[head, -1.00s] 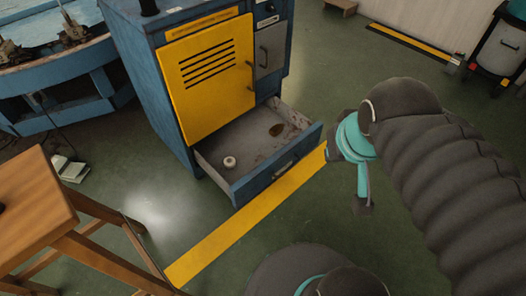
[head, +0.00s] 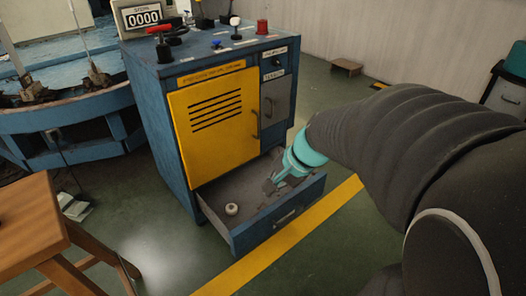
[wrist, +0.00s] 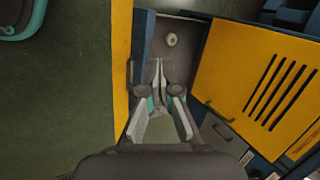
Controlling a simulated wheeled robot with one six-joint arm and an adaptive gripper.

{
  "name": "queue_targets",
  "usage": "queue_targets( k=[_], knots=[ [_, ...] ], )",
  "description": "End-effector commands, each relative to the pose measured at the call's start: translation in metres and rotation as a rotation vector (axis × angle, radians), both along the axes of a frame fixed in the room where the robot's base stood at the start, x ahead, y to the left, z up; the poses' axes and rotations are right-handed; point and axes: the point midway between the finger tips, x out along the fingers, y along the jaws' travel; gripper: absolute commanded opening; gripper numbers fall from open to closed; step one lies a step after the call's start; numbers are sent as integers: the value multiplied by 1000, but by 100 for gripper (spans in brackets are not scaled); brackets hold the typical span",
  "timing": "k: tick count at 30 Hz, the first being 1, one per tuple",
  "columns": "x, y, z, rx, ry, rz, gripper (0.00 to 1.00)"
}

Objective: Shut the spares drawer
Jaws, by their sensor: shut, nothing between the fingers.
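The spares drawer (head: 286,218) is the open bottom drawer of a blue cabinet (head: 172,130). Its blue front with a handle stands well out from the cabinet. In the wrist view the drawer front (wrist: 138,50) is a narrow blue strip left of my fingers. My gripper (head: 269,187) is shut and empty, over or inside the open drawer, behind its front panel. In the wrist view its fingertips (wrist: 158,64) meet against the grey drawer floor. I cannot tell whether they touch the drawer.
A small white round item (head: 231,209) lies in the drawer. A yellow door (head: 215,120) sits above it. A yellow floor strip (head: 265,260) runs in front of the cabinet. A wooden stool (head: 35,225) stands at left. The green floor at front right is partly hidden by my arm.

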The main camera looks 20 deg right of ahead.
Motion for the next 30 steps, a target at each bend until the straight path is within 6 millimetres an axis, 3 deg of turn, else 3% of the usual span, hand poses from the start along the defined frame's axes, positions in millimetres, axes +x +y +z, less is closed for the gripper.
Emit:
queue_targets(
  k=[1,6,12,21,25,30],
  knots=[
    [12,-12,-19,63,28,-91,0],
    [49,-55,-64,282,100,-414,0],
    [80,-124,-127,532,169,-812,0],
    [87,-223,-222,835,233,-1326,0],
    [84,-245,-243,901,242,-1437,0],
    [86,-252,-255,928,245,-1483,0]
  ],
)
